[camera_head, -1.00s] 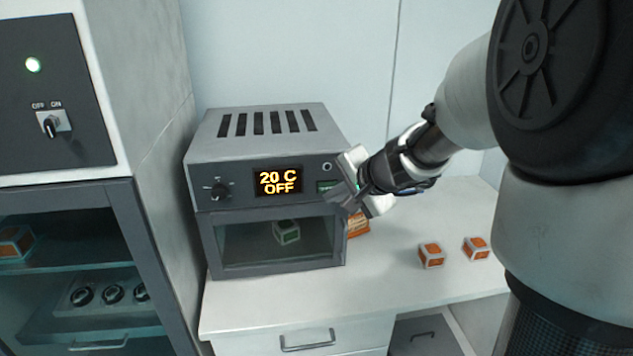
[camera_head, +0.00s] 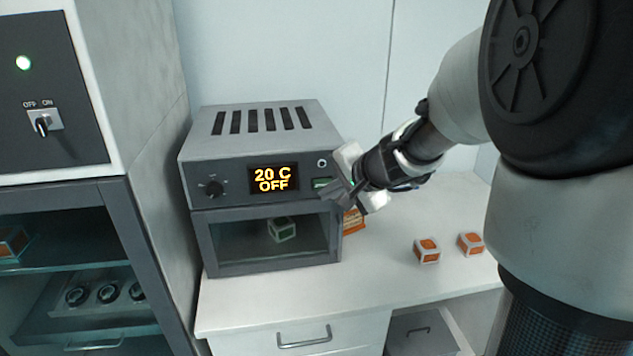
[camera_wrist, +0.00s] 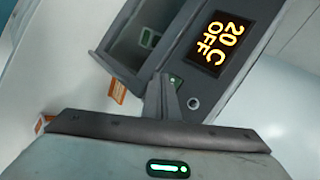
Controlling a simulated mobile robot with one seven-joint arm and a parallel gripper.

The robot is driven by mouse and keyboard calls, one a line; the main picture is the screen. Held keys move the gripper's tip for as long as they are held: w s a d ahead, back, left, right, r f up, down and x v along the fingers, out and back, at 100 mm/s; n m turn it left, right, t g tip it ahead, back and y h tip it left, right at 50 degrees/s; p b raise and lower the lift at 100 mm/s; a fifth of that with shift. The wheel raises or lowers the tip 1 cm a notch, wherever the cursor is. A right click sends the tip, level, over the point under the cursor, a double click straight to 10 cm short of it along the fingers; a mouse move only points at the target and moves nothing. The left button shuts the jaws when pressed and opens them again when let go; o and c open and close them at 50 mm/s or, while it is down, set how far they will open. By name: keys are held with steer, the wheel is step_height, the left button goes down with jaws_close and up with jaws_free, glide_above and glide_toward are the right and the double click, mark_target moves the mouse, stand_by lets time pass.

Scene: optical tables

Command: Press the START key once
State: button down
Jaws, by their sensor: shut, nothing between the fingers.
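The grey oven (camera_head: 258,140) stands on the white bench, and its display (camera_head: 273,179) reads 20 C OFF. The green START key (camera_head: 321,183) is at the right end of the oven's front panel, partly hidden by my gripper. My gripper (camera_head: 331,195) is shut and empty, with its fingertips right at the key's lower right.
A dial (camera_head: 212,188) is left of the display, and a small round button (camera_head: 322,163) is above the key. A green-marked cube (camera_head: 282,229) sits behind the oven's glass door. Orange-marked cubes (camera_head: 427,250) stand on the bench at right. A tall cabinet (camera_head: 150,100) is at left.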

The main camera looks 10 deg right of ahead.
steer(key=shift+w, duration=0.2)
stand_by(0.7)
steer(key=shift+w, duration=0.25)
steer(key=shift+w, duration=0.4)
stand_by(0.6)
steer(key=shift+s+b, duration=0.15)
steer(key=shift+b, duration=0.2)
steer(key=shift+s+b, duration=0.3)
steer(key=shift+s, duration=0.35)
steer(key=s+b, duration=0.1)
steer(key=s, duration=0.4)
steer(key=shift+f+b, duration=0.1)
steer(key=shift+b, duration=0.25)
stand_by(0.4)
